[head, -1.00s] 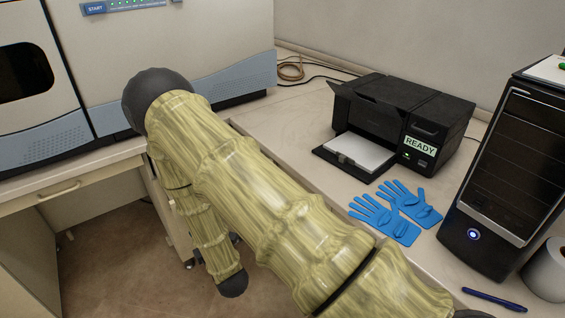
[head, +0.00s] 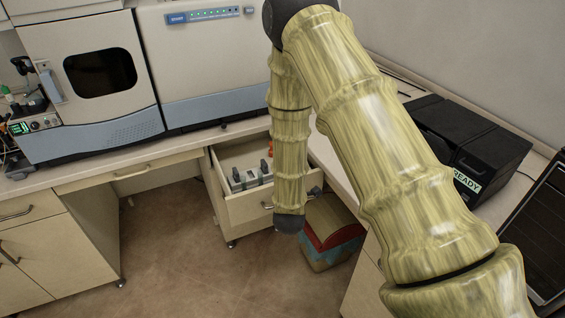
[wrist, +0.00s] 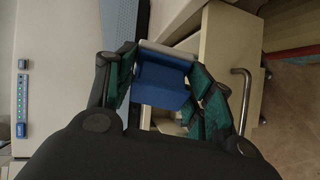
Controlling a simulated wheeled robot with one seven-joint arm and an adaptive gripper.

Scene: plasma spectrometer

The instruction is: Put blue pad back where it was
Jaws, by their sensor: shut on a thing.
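The blue pad (wrist: 160,82) is between the fingers of my gripper (wrist: 163,88) in the wrist view. It looks like a small blue block with a pale strip along its upper edge. My gripper is shut on it, with a green-patterned finger on each side. Behind the pad is the open drawer (wrist: 226,55), with its handle to the right. How high the pad is above the drawer, I cannot tell. In the head view my arm covers part of the drawer (head: 235,212), and I cannot make out the pad there.
The spectrometer (head: 205,60) stands on the bench behind the drawer. Dark upright parts and a grey piece (head: 248,180) show in the drawer. A black printer (head: 455,140) is on the right bench. Floor in front is clear.

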